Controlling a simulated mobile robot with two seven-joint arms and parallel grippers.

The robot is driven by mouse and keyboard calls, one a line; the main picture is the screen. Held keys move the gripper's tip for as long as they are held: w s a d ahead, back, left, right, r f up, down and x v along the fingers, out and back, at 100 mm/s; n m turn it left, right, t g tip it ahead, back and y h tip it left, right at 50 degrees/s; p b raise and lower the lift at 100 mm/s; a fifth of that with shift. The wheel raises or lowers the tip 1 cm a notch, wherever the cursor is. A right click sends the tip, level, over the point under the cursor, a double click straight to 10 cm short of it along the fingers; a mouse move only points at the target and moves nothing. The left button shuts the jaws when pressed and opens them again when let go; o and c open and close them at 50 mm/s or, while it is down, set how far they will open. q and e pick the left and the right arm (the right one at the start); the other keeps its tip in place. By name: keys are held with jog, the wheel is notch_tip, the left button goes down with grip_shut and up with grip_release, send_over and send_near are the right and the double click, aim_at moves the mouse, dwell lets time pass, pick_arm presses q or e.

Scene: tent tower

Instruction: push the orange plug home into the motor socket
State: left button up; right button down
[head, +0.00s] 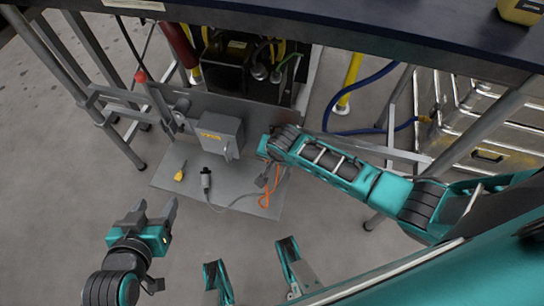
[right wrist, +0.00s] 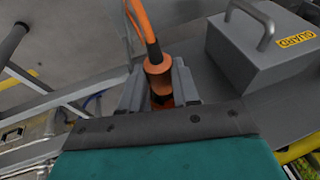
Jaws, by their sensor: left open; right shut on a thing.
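The orange plug (right wrist: 157,68) is between the two grey fingers of my right gripper (right wrist: 160,90) in the right wrist view. The fingers are shut on its body, and its orange cable (right wrist: 143,22) leads away at the top. In the head view my right gripper (head: 263,181) is low over the grey plate, and the orange cable (head: 266,200) hangs beside it. The plug itself is hardly visible there. I cannot make out the motor socket in either view. My left gripper (head: 157,212) is open and empty over the floor at lower left.
A grey guard box (head: 220,134) with a handle stands on the grey plate (head: 230,180); it also shows in the right wrist view (right wrist: 265,50). A grey connector (head: 206,180) with a cable and a yellow object (head: 180,173) lie on the plate. The dark tabletop (head: 350,42) overhangs behind.

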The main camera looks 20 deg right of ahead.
jog(key=shift+w+d, duration=0.2)
jog(key=shift+w, duration=0.1)
jog(key=c, duration=0.8)
grip_release()
jog(key=shift+o, duration=0.2)
pick_arm(q)
jog(key=r+p, duration=0.1)
jog(key=p, duration=0.1)
jog(key=a+r+p, duration=0.1)
jog(key=r+p, duration=0.1)
jog(key=p, duration=0.1)
jog(key=shift+s+a+r+p, duration=0.2)
jog(key=shift+s+r+p, duration=0.1)
jog(key=shift+s+p, duration=0.1)
pick_arm(e)
jog(key=v, duration=1.3)
pick_arm(q)
jog(key=shift+w+d+r, duration=0.1)
jog(key=shift+d+r, duration=0.05)
